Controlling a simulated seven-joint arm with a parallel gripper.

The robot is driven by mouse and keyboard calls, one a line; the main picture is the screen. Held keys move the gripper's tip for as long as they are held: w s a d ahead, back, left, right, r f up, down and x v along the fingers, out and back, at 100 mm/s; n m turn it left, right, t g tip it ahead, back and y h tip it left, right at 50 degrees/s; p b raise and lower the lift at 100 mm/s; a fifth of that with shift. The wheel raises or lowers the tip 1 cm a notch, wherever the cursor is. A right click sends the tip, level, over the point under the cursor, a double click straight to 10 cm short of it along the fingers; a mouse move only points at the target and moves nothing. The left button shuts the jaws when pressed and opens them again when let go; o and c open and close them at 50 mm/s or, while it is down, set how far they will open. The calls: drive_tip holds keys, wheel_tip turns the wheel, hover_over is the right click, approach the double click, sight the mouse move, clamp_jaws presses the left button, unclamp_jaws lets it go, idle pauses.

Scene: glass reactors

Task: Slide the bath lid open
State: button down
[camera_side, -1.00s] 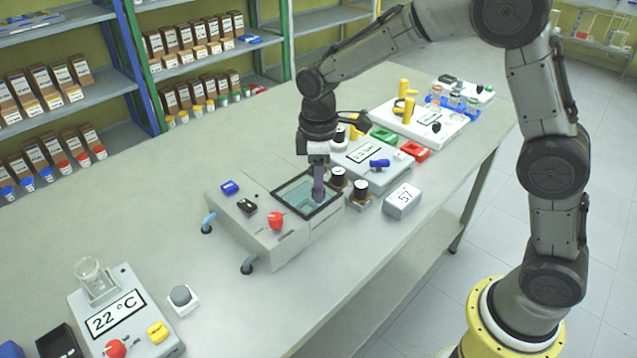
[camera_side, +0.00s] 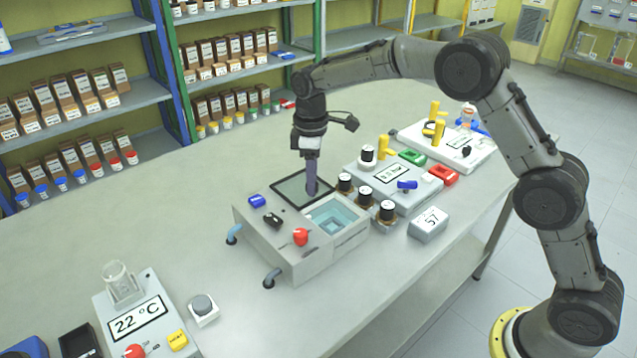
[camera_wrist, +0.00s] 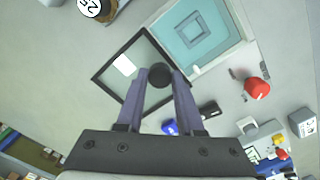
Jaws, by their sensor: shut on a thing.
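The bath (camera_side: 300,238) is a grey box with a square opening of teal water (camera_side: 338,216). Its lid (camera_side: 290,187), a dark-framed glass panel, is slid back off the opening, toward the rear of the box. In the wrist view the lid (camera_wrist: 112,75) lies beside the water opening (camera_wrist: 195,38), which is largely uncovered. My gripper (camera_side: 311,190) points down over the lid. In the wrist view my gripper (camera_wrist: 158,75) is shut on the lid's round dark knob (camera_wrist: 158,76). In the side view the fingers hide the knob.
The bath's top carries a red knob (camera_side: 300,237), a black switch and a blue button. A 22 °C device (camera_side: 140,318) stands front left.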

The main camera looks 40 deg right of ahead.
drive_tip(key=shift+r, duration=0.1)
drive_tip(key=c, duration=0.5)
unclamp_jaws()
wheel_tip(320, 180, up, 14)
drive_tip(key=shift+f, duration=0.15)
